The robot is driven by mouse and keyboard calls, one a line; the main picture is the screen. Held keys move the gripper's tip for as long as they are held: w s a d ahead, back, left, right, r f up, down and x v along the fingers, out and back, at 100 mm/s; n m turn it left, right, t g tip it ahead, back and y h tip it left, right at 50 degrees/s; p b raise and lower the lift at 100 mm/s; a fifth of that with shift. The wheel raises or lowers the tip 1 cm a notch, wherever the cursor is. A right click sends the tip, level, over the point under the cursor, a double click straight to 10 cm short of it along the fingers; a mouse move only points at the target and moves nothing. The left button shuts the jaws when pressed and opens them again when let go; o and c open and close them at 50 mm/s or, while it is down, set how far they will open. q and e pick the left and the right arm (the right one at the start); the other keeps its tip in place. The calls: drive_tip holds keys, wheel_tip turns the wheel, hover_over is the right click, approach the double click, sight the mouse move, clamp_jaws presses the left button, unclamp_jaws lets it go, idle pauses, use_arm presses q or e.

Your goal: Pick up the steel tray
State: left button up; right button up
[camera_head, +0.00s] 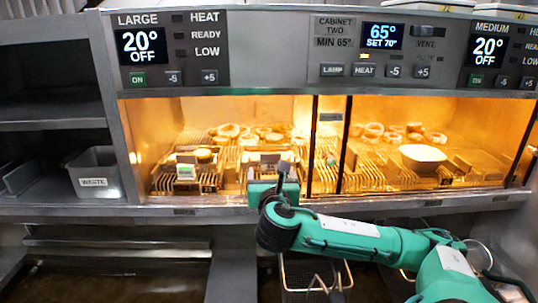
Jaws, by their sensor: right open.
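My right arm comes in from the lower right. Its gripper (281,172) is at the front edge of the lit cabinet, near the middle wire racks. The gripper is open, and I see nothing held in it. The hand hides part of the rack front behind it. I cannot clearly make out a steel tray. A grey, tray-like metal piece (20,178) is partly visible on the left shelf, but I cannot tell if it is the tray. My left gripper is not in view.
The heated cabinet holds wire racks (365,178) with ring-shaped food and a pale bowl (423,156). A waste bin (95,172) stands on the left shelf. A wire basket (312,275) is below my arm. The cabinet's front ledge (180,211) runs across.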

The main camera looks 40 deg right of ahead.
sight(271, 156)
drive_tip(key=p+x, duration=0.2)
drive_tip(key=x, duration=0.5)
drive_tip(key=shift+r, duration=0.1)
drive_tip(key=shift+w+d, duration=0.15)
drive_tip(key=shift+d, duration=0.05)
drive_tip(key=shift+w+d+p, duration=0.1)
drive_tip(key=shift+p, duration=0.2)
drive_tip(key=p+x, duration=0.2)
drive_tip(key=x, duration=0.2)
drive_tip(key=shift+d+r+p, duration=0.1)
drive_tip(key=shift+p, duration=0.25)
drive_tip(key=shift+w+d, duration=0.25)
drive_tip(key=c, duration=1)
drive_tip(key=shift+c, duration=0.9)
